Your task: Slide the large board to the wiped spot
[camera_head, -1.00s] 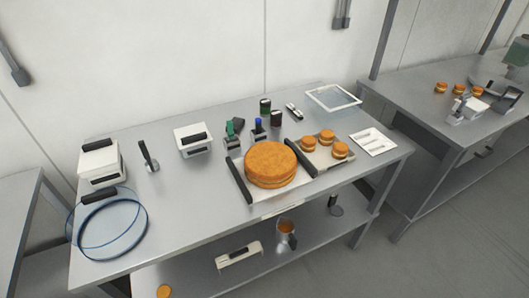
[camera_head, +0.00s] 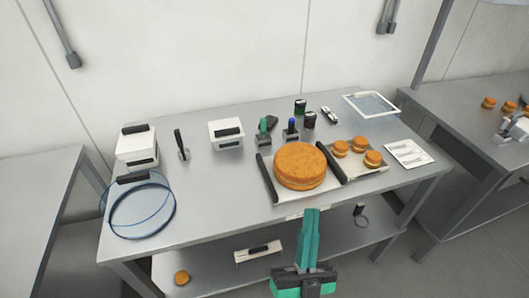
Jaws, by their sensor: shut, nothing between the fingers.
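The large board (camera_head: 318,191) is a pale sheet with dark bars (camera_head: 266,178) along its sides. It lies near the front edge of the steel table, right of the middle. A large round orange-brown filled cake (camera_head: 300,162) sits on it. My green gripper (camera_head: 311,212) is shut and empty. In the picture it rises in front of the table's front edge, below the board, and appears apart from it. I cannot make out a distinct wiped spot; the bare steel left of the board (camera_head: 215,190) looks plain.
A smaller board (camera_head: 374,171) with three small filled cakes lies close on the right. A blue clear ring (camera_head: 140,210) is at the left end.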

